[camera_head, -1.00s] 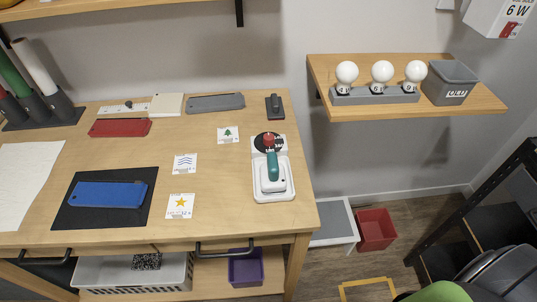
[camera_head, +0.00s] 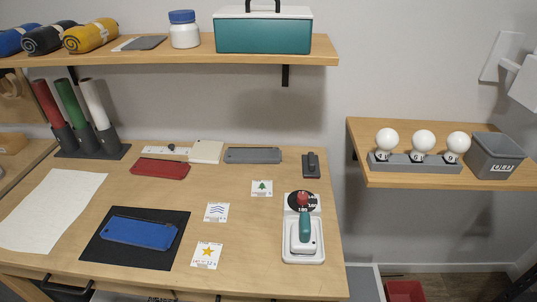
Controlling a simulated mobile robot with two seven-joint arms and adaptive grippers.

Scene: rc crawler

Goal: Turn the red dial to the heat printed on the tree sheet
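The red dial (camera_head: 303,198) sits on a black disc with white numbers (camera_head: 293,206) at the back of a white stand (camera_head: 290,252), near the right end of the table. A device with a teal handle (camera_head: 305,226) rests on the stand in front of the dial. The numbers on the disc are small; 180 and 160 seem to show, and the dial's setting cannot be told. The tree sheet (camera_head: 262,188), a small white card with a green tree, lies left of the dial. Its printed heat is too small to read. Neither gripper is in view.
The wave card (camera_head: 217,212) and star card (camera_head: 207,255) lie left of the stand. A dark grey block (camera_head: 311,165) stands behind it. A blue piece (camera_head: 139,233) lies on a black mat (camera_head: 93,252). A wall shelf (camera_head: 360,150) holds bulbs and a grey bin (camera_head: 497,155).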

